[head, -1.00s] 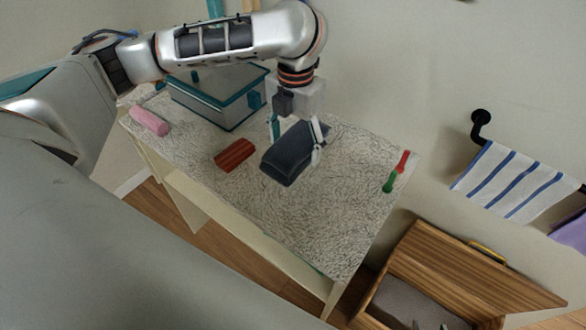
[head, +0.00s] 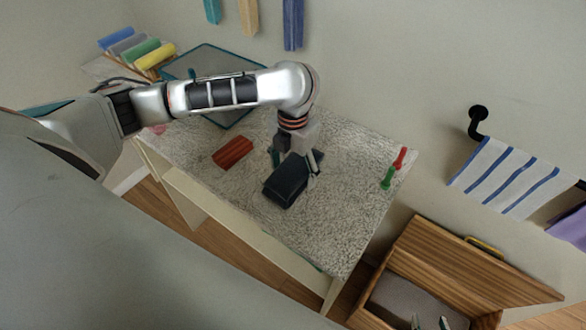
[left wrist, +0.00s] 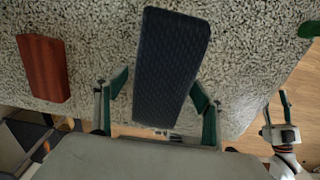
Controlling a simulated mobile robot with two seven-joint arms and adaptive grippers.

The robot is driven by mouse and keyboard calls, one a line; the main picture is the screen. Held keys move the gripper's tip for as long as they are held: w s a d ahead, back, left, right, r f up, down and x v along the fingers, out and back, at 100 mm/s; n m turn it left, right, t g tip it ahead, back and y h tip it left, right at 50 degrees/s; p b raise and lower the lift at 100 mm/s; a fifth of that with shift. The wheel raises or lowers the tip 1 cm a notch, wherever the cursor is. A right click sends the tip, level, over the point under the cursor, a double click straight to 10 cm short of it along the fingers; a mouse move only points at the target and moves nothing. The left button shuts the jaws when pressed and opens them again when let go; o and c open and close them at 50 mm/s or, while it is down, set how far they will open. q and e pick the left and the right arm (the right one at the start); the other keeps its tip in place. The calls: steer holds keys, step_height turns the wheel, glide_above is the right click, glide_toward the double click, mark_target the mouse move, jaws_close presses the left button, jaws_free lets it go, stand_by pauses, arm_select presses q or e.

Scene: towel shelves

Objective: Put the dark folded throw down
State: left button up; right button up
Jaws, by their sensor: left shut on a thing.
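The dark folded throw (head: 286,184) is a thick navy bundle over the right half of the speckled table top (head: 335,215). My left gripper (head: 293,165) is shut on it from above, with one finger at each side. In the left wrist view the throw (left wrist: 170,65) lies between the two green-padded fingers (left wrist: 160,100). It is low over the table; I cannot tell whether its underside touches. My right gripper (head: 430,321) is at the bottom edge of the head view, by the wooden chest. It also shows in the left wrist view (left wrist: 276,112), fingers apart and empty.
A red-brown block (head: 232,152) lies left of the throw. A red and green handled item (head: 394,169) lies near the right edge. A teal-edged box (head: 215,70) stands behind my left arm. An open wooden chest (head: 400,290) stands below right. The table front is clear.

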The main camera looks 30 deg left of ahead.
mark_target(293, 167)
arm_select(q)
steer(key=o, duration=1)
steer(key=shift+f, duration=0.15)
steer(key=shift+c, duration=0.2)
steer(key=o, duration=0.4)
step_height(293, 167, up, 12)
